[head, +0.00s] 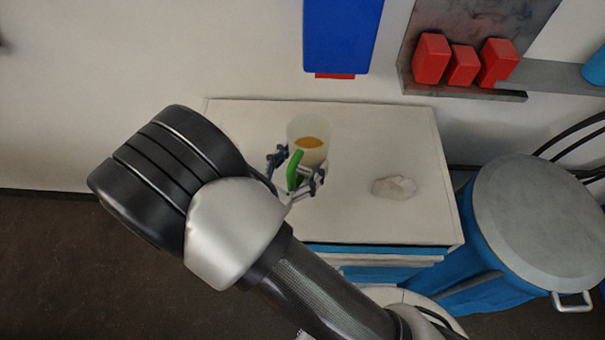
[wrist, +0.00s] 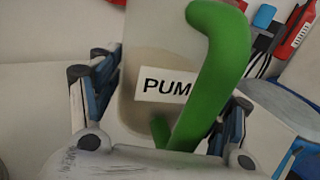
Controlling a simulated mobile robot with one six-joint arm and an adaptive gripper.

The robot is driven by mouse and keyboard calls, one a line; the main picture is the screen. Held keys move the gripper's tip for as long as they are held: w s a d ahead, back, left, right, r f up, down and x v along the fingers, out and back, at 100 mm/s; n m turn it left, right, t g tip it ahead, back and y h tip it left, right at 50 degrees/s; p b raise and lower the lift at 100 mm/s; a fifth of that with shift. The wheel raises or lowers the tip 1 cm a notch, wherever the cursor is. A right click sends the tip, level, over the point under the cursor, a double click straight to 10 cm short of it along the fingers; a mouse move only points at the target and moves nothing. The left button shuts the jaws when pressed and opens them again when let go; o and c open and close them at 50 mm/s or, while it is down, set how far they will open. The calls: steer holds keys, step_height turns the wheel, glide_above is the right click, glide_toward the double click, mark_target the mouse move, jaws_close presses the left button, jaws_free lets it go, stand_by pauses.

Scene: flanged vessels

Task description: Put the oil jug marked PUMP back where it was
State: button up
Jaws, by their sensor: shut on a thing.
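The oil jug (head: 309,128) is a translucent pale cup with amber oil inside and a green handle. In the head view it is upright over the white-topped cabinet (head: 375,140); I cannot tell whether its base touches the top. My gripper (head: 296,178) is shut on the jug at its handle side. In the wrist view the jug (wrist: 145,55) shows a white label reading "PUM", the rest hidden behind the green handle (wrist: 215,70). The fingers of my gripper (wrist: 160,110) stand on both sides of the handle.
A crumpled whitish rag (head: 394,187) lies on the cabinet top, right of the jug. A blue drum with a grey lid (head: 540,215) stands to the right. Red blocks (head: 463,65) sit on a wall shelf. The cabinet top's left and right back areas are clear.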

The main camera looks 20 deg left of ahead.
mark_target(298, 178)
steer(key=shift+f+b, duration=0.65)
steer(key=shift+f, duration=1.65)
steer(key=shift+f, duration=0.1)
steer(key=o, duration=1.2)
steer(key=shift+s, duration=0.1)
steer(key=p+v, duration=0.1)
steer(key=v, duration=1)
steer(key=shift+s+a, duration=0.1)
steer(key=shift+s, duration=0.3)
steer(key=shift+s, duration=0.1)
